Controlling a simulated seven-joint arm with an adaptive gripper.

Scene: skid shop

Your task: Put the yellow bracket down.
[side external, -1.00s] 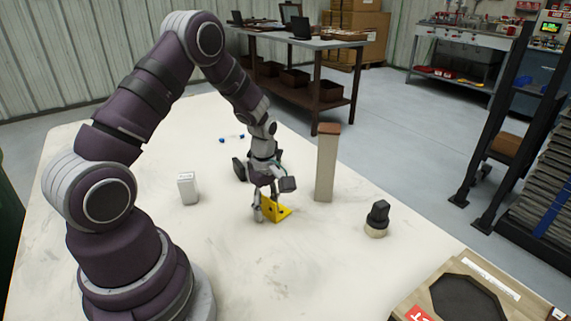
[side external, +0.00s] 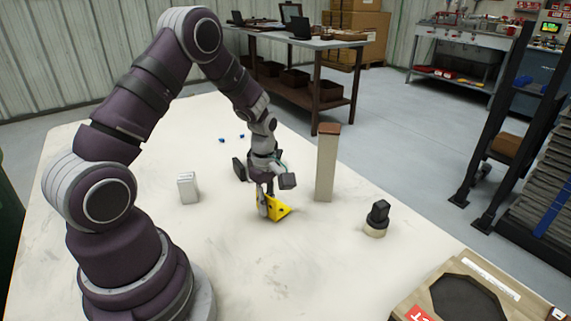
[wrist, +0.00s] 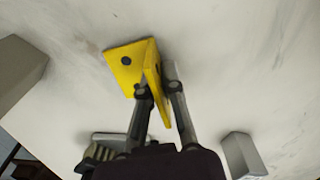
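The yellow bracket (side external: 279,209) is an L-shaped piece with dark holes, near the middle of the pale table in the side view. In the wrist view the bracket (wrist: 127,64) shows one broad plate and one upright plate. My gripper (side external: 263,207) points down at it, with its fingers (wrist: 158,86) on either side of the upright plate. The fingers look closed against that plate. The bracket is at or very near the table top; I cannot tell whether its underside touches. Part of the upright plate is hidden by the fingers.
A tall pale post (side external: 326,165) with a brown top stands close to the right. A black knob-like part on a round base (side external: 377,220) is farther right, and a small white box (side external: 188,188) is left. Blue bits (side external: 222,140) lie behind.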

